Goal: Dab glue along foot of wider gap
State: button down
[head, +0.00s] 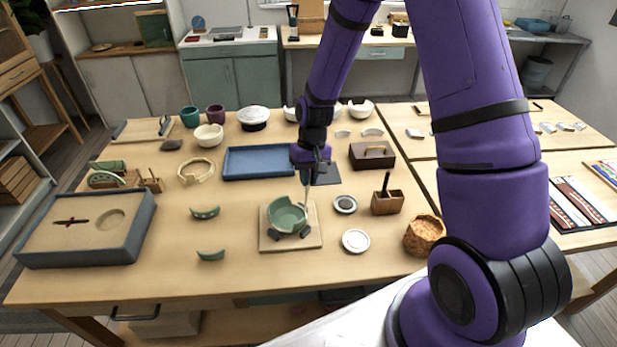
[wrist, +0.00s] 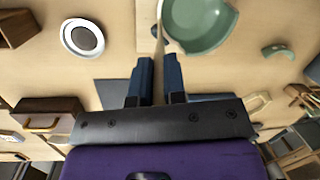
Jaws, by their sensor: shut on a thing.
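A green bowl (head: 284,219) with a broken rim rests on a square wooden board (head: 266,244), propped by small dark blocks. It also shows in the wrist view (wrist: 208,38). My gripper (head: 316,168) is shut on a thin, pale stick-like tool (wrist: 158,30), which points down. In the head view its lower end is close to the bowl's back right rim; I cannot tell whether it touches. Two loose green shards (head: 205,212) (head: 210,255) lie left of the board. The rim gaps are too small to compare. No glue can be made out on the bowl.
Right of the board are a small dish with dark contents (head: 345,204), a white dish (head: 356,240), a wooden holder (head: 387,204) and a cork-coloured pot (head: 425,237). A blue tray (head: 258,162) and a brown box (head: 372,156) stand behind. A grey-edged case (head: 84,256) lies left.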

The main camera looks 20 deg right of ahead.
jog(key=shift+w, duration=0.15)
jog(key=shift+w+a+r, duration=0.1)
jog(key=shift+w+a, duration=0.05)
jog(key=shift+w, duration=0.8)
jog(key=shift+f, duration=0.35)
dwell(0.6)
jog(key=shift+r, duration=0.2)
dwell(0.3)
jog(key=shift+w+a+r, duration=0.15)
jog(key=shift+w+a, duration=0.45)
jog(key=shift+w, duration=0.3)
jog(key=shift+f, duration=0.3)
dwell(0.9)
jog(key=shift+r, duration=0.25)
